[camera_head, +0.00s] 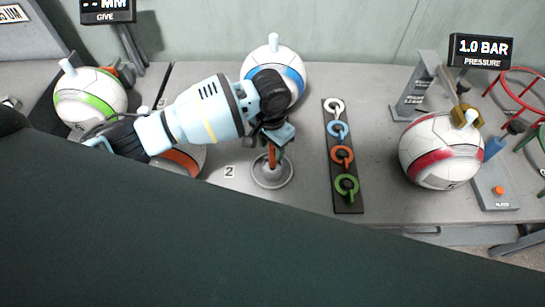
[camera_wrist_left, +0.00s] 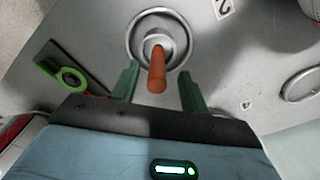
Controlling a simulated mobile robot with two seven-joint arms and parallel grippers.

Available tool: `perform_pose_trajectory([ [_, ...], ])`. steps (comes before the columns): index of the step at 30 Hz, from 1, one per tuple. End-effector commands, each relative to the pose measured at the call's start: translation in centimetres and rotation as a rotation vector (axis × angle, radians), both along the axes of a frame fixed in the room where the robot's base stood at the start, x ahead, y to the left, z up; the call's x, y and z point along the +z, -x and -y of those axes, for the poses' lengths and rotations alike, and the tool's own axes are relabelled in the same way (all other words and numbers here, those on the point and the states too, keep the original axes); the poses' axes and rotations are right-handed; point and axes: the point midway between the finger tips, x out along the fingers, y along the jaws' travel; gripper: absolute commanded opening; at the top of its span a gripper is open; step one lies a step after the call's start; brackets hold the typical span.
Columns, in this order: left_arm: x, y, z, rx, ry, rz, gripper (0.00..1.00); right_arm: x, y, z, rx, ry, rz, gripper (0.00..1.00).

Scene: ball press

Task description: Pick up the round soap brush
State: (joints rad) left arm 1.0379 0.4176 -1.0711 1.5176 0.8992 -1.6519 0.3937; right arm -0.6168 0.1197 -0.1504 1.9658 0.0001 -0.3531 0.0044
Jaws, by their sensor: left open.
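I see no round soap brush in either view. My left gripper (camera_head: 274,146) is open and points down over a round metal stand (camera_head: 287,180) with an upright orange peg (camera_head: 271,158). In the left wrist view, the orange peg (camera_wrist_left: 157,72) shows between the two open green fingers (camera_wrist_left: 158,68), with a gap on each side. The stand's ringed metal base (camera_wrist_left: 183,40) lies beyond the fingertips. The gripper holds nothing. My right gripper is not in view.
A white and blue ball (camera_head: 290,72) stands behind the gripper, a green one (camera_head: 90,97) at left, a red one (camera_head: 440,150) at the press. A dark strip with several coloured rings (camera_head: 345,198) lies right of the stand. A dark surface hides the front.

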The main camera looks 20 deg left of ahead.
Motion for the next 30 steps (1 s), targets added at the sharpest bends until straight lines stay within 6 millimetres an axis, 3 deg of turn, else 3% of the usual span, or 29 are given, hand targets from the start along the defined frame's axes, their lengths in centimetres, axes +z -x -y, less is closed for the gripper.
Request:
perform_pose_trajectory([
  [9,-4.3,0.2,0.3,0.0,-0.002,-0.004,0.45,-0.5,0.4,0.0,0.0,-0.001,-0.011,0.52],
  [19,-4.7,0.1,0.3,-0.001,0.0,-0.001,0.43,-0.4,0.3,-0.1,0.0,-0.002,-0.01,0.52],
  [27,-4.7,0.1,0.3,-0.001,0.0,-0.001,0.08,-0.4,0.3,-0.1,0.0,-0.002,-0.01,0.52],
  [30,-4.7,0.1,0.3,-0.001,0.0,-0.001,0.0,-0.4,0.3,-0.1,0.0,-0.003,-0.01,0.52],
])
